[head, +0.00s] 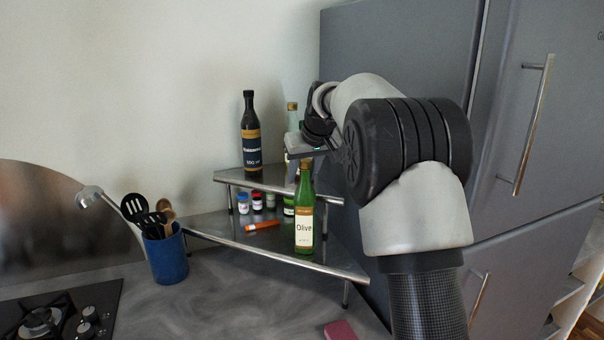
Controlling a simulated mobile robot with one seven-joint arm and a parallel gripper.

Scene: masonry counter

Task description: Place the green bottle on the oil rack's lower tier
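The green bottle (305,210), with a cream "Olive" label and a brown cap, is upright at the front right of the oil rack. Its base appears over the front edge of the lower tier (222,226); I cannot tell whether it touches. My gripper (303,156) is right at the bottle's cap, above its neck. The fingers are small and partly hidden by my arm, so I cannot tell whether they are closed on it. The upper tier (229,177) is behind.
A dark bottle (251,140) and a pale bottle (293,120) stand on the upper tier. Small jars (257,203) and an orange tube (262,226) are on the lower tier. A blue utensil pot (166,258) stands left; a grey fridge (400,45) is right.

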